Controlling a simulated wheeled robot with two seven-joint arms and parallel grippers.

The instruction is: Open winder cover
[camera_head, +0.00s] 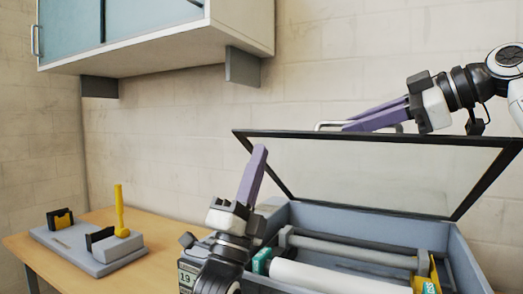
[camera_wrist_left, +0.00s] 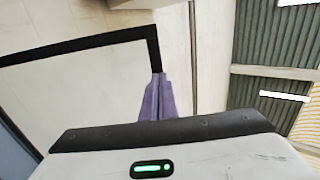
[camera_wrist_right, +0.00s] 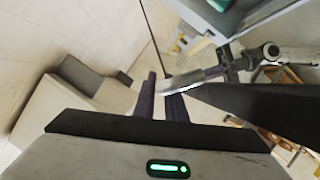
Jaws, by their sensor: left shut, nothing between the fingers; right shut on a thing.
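The winder cover (camera_head: 372,176) is a clear panel in a black frame, tilted up with its box open below. A light metal handle (camera_head: 330,124) sits on its top edge. My right gripper (camera_head: 350,126) is shut on this handle, and the right wrist view shows the handle (camera_wrist_right: 192,82) at its fingers. My left gripper (camera_head: 261,150) is shut and empty, upright by the cover's left side. In the left wrist view its fingertips (camera_wrist_left: 158,77) appear close to a corner of the black frame (camera_wrist_left: 85,43). I cannot tell whether they touch it.
The open grey box (camera_head: 300,215) holds rollers, including a white roll (camera_head: 330,278). A wooden table (camera_head: 160,262) at left bears a grey fixture (camera_head: 75,247) with a yellow post (camera_head: 120,210). A wall cabinet (camera_head: 150,50) hangs at upper left.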

